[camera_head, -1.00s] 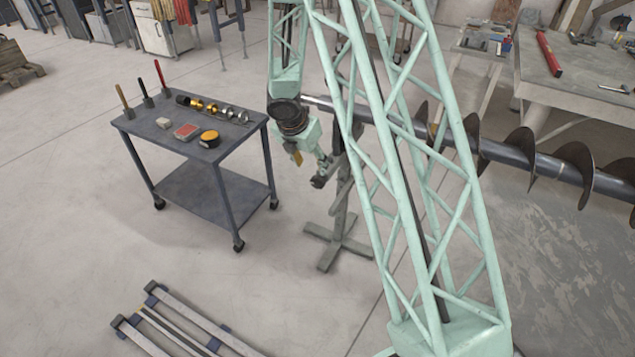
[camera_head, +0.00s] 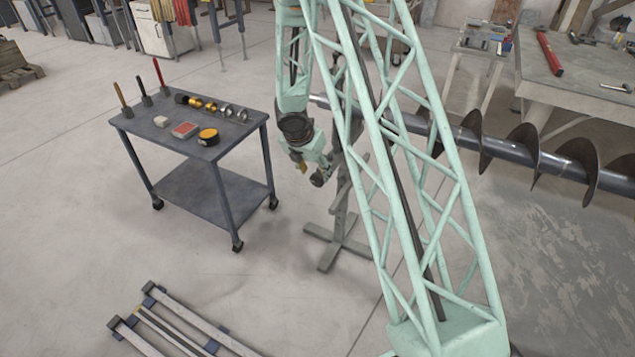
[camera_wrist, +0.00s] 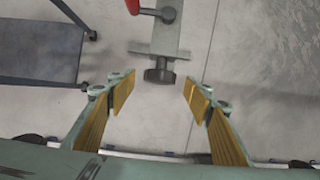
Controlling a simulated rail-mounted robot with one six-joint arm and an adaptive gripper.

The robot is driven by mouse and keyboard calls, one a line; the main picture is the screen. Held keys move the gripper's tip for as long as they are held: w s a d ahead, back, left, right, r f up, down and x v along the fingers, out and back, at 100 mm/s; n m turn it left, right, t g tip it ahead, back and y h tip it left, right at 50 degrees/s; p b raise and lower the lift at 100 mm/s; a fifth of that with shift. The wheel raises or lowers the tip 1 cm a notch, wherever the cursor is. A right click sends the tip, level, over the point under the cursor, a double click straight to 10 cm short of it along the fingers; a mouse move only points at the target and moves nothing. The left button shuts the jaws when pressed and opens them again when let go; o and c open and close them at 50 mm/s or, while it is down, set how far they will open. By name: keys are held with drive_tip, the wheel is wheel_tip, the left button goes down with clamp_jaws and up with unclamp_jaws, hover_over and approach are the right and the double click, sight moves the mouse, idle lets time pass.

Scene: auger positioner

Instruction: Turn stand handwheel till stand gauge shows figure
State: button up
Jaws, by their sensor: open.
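The stand (camera_head: 336,236) is grey-green with crossed feet, and my arm partly hides its upper part. In the wrist view a dark knobbed handwheel (camera_wrist: 160,76) sits at the near edge of the stand's flat plate (camera_wrist: 154,49). My gripper (camera_wrist: 160,88) is open, its yellow-padded fingers apart on either side of the handwheel's line, with visible gaps on both sides. Nothing is held. In the head view my gripper (camera_head: 304,168) hangs beside the stand. I cannot make out the stand gauge or its figure in either view.
A dark trolley (camera_head: 190,143) with small tools stands left of the stand. An auger (camera_head: 510,147) runs from behind my arm to the right. Metal rails (camera_head: 170,325) lie on the floor in front. A red part (camera_wrist: 132,6) shows beyond the handwheel.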

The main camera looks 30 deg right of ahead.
sight(313, 176)
drive_tip(key=shift+b+x, duration=0.8)
drive_tip(key=shift+x, duration=2.1)
drive_tip(key=c, duration=0.9)
drive_tip(key=shift+o, duration=0.2)
drive_tip(key=shift+r+g+p, duration=0.1)
drive_tip(key=shift+g+p, duration=0.3)
drive_tip(key=shift+p, duration=2.1)
drive_tip(key=g+h+p, duration=0.1)
drive_tip(key=p, duration=0.7)
drive_tip(key=shift+n+g+h, duration=0.3)
drive_tip(key=shift+w+a+g+h+p, duration=0.1)
drive_tip(key=shift+g+h+p, duration=0.45)
drive_tip(key=shift+p, duration=1.3)
drive_tip(key=shift+n+g+h+p, duration=0.25)
drive_tip(key=shift+n+g+p, duration=0.05)
drive_tip(key=shift+g+p, duration=0.35)
